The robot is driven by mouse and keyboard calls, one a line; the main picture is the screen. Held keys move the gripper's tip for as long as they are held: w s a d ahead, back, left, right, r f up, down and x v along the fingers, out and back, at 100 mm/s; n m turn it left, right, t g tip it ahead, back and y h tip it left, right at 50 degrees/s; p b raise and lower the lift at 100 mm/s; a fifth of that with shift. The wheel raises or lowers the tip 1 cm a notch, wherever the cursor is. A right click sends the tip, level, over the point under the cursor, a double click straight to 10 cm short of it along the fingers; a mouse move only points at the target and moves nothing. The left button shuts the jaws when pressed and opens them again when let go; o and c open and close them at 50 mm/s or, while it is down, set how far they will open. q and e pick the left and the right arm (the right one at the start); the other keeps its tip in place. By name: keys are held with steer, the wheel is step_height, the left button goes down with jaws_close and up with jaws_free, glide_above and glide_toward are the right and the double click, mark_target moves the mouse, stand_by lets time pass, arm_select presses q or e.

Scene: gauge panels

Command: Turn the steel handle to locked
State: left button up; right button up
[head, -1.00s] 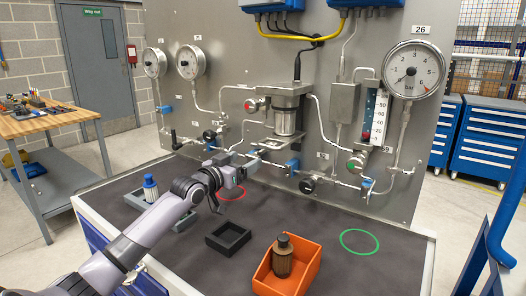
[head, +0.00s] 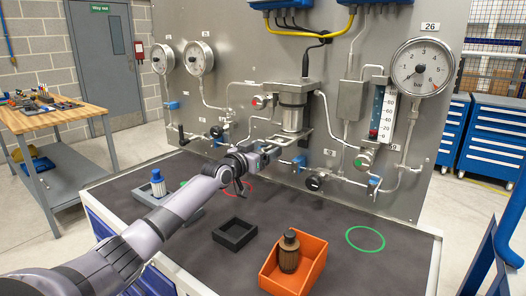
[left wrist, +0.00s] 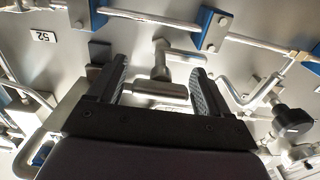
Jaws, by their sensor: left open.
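The steel handle (left wrist: 155,91) shows in the left wrist view as a short, smooth grey bar, with a steel stem behind it at the panel. It lies crosswise between the two fingers of my left gripper (left wrist: 160,88). In the head view my left gripper (head: 268,156) reaches to the lower pipework on the steel panel (head: 232,60). There the handle is hidden or too small to make out. My right gripper is out of view.
Below, the bench holds a black tray (head: 235,234), an orange bin (head: 312,262) and a grey holder with a blue-capped part (head: 158,184).

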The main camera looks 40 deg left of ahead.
arm_select(q)
steer(key=c, duration=1)
